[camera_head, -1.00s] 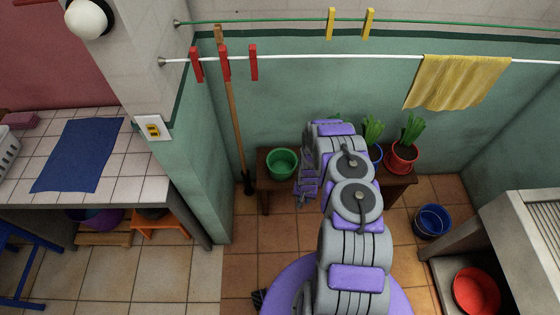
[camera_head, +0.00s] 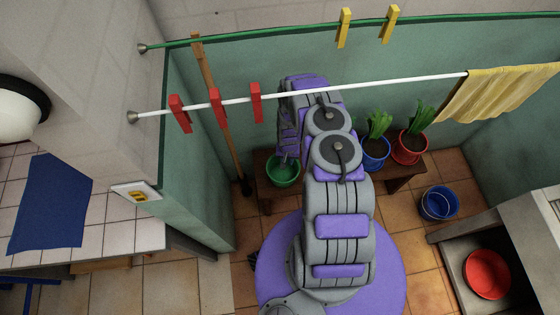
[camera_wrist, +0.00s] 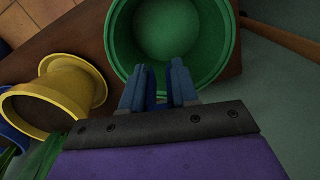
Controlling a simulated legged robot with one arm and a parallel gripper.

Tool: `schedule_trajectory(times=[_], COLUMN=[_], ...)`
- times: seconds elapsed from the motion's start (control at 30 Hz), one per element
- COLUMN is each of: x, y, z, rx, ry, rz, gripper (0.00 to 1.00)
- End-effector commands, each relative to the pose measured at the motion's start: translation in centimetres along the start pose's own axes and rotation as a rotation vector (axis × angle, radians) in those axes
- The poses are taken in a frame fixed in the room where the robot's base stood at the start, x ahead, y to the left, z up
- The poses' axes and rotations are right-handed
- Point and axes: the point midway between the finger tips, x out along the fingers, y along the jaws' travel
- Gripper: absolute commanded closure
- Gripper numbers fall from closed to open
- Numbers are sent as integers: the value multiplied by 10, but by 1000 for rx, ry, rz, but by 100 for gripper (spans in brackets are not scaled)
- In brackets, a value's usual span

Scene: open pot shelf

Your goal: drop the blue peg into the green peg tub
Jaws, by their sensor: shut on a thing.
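The green peg tub (camera_head: 283,173) is a round open bucket at the left end of the low wooden shelf. It fills the upper middle of the wrist view (camera_wrist: 222,62), where its inside looks empty. My gripper (camera_wrist: 159,78) is shut on the blue peg (camera_wrist: 151,92), a dark blue piece between its blue-grey fingers. The fingertips overlap the tub's near rim and opening in the wrist view. In the head view the gripper is mostly hidden behind my arm, at the tub; the peg cannot be made out there.
A yellow pot (camera_wrist: 72,88) lies beside the tub in the wrist view. Blue (camera_head: 374,162) and red (camera_head: 409,157) plant pots stand farther right on the shelf (camera_head: 405,180). A white rod (camera_head: 360,84) with red pegs (camera_head: 218,106) and a broom (camera_head: 222,120) are near.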

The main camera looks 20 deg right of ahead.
Motion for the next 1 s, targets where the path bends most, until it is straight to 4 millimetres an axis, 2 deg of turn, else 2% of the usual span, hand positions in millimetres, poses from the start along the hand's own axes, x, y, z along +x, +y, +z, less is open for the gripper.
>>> schedule_trajectory(times=[0.17,0.6,0.97,1.0], x=[9,56,60,60], y=[-2,0,-1,-1], z=[1,-2,-1,-1], rx=[-2,-1,-1,-1], ry=[1,-3,0,-1], rz=[3,-1,1,1], gripper=[99,99,99,68])
